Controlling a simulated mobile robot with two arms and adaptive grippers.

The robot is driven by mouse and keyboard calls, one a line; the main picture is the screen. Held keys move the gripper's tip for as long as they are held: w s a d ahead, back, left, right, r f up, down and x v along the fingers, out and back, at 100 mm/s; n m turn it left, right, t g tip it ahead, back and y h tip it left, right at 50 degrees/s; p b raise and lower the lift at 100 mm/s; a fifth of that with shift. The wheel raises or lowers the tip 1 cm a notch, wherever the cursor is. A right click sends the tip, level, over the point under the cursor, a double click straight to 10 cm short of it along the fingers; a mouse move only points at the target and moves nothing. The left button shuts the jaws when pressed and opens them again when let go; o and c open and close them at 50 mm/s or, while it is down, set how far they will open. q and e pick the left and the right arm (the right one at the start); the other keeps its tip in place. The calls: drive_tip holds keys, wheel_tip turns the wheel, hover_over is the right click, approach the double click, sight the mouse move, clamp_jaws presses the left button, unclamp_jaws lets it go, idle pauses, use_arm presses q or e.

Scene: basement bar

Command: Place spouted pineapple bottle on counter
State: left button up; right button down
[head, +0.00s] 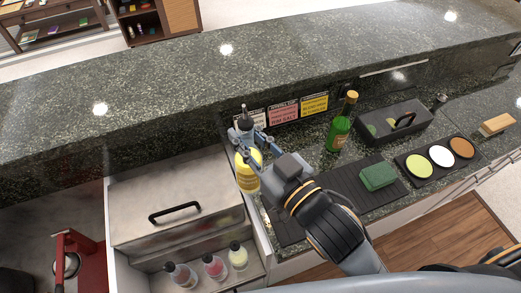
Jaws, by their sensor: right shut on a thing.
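The spouted pineapple bottle (247,176) is yellow, with a dark spout at its top. It is upright or nearly so, at the left end of the lower counter (312,156), close to the right edge of the metal ice bin. My right gripper (250,142) is shut on the bottle's upper part, and its fingers hide some of it. I cannot tell whether the bottle's base touches the surface. My left gripper is not in view.
A green bottle (339,126), a dark caddy (408,129), a green sponge (377,176) on a black mat (350,191) and a rimming tray (425,157) stand to the right. The metal lid (190,200) and several bottles (213,267) are left. The raised bar (180,90) runs behind.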

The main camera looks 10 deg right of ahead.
use_arm(q)
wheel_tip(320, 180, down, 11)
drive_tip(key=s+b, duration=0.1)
drive_tip(key=b, duration=0.9)
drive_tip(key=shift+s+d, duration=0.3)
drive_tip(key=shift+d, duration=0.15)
use_arm(e)
drive_tip(key=w+d+f, duration=0.7)
drive_tip(key=w+f, duration=0.4)
drive_tip(key=f, duration=0.1)
drive_tip(key=shift+w+f, duration=0.35)
drive_tip(key=shift+f, duration=0.15)
drive_tip(key=c, duration=1.4)
unclamp_jaws()
drive_tip(key=shift+f, duration=0.1)
drive_tip(key=shift+o, duration=1.2)
